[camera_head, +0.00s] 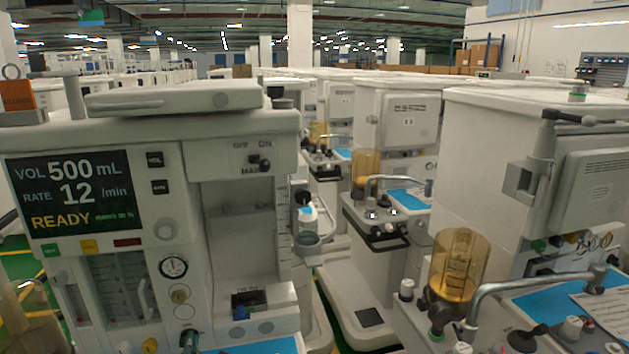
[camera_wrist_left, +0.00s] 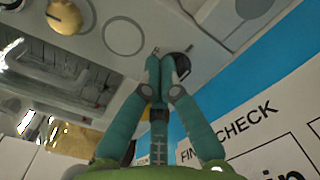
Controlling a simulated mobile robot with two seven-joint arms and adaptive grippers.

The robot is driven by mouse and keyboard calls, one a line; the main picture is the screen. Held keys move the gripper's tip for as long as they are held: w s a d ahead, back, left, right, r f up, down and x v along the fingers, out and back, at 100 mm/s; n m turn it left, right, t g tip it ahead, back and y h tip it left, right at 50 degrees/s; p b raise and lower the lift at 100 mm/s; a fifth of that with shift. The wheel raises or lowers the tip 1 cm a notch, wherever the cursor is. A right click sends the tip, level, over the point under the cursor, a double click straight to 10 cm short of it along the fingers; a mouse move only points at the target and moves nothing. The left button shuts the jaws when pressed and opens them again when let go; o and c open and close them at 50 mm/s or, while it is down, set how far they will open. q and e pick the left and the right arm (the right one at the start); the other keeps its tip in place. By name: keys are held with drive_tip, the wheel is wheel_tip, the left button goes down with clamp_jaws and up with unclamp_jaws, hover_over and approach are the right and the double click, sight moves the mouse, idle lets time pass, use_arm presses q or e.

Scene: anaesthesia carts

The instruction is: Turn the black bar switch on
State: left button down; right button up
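My left gripper (camera_wrist_left: 160,60) shows teal fingers with their tips together and nothing seen between them. In the head view, another small black switch (camera_head: 259,164) sits on the cart's upper panel, under OFF and ON lettering and beside MAN. Its exact setting is too small to read. My right gripper is not in view.
The cart's screen (camera_head: 75,193) reads READY. A blue sheet (camera_wrist_left: 240,84) and a white check card (camera_wrist_left: 255,135) lie right of the left gripper. A yellow knob (camera_wrist_left: 65,17) is at upper left. More carts crowd the right, one with an amber canister (camera_head: 458,265).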

use_arm(q)
drive_tip(key=shift+p+v, duration=0.9)
drive_tip(key=shift+v, duration=1.75)
